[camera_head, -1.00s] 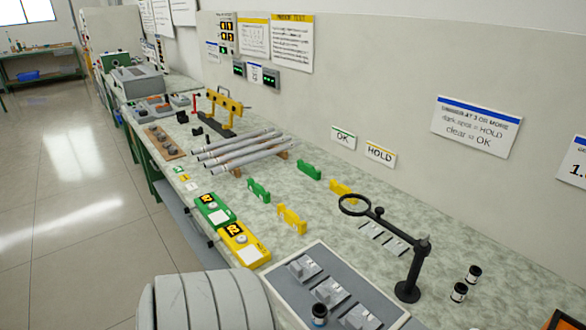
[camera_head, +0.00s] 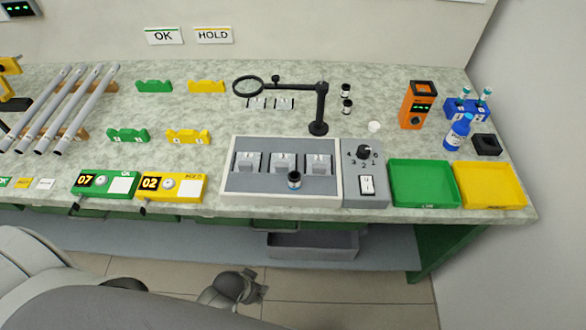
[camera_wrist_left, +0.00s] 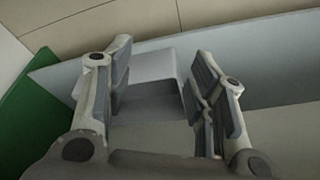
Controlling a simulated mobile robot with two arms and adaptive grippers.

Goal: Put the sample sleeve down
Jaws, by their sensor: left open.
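A small dark cylinder with a pale label (camera_head: 294,180), which may be the sample sleeve, stands upright at the front of the grey three-block fixture (camera_head: 237,196). Two similar dark cylinders (camera_head: 346,90) (camera_head: 347,106) stand at the back, right of the magnifier. My left gripper (camera_head: 238,287) is low in front of the bench, below its top and apart from all of these. In the left wrist view the left gripper (camera_wrist_left: 160,68) has its fingers spread with nothing between them. My right gripper does not show.
A grey bin (camera_head: 312,252) sits on the shelf under the bench. Green (camera_head: 423,205) and yellow (camera_head: 488,205) trays lie right of the switch box (camera_head: 365,200). The black magnifier stand (camera_head: 318,127) rises behind the fixture. Long grey rods (camera_head: 75,110) lie at left.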

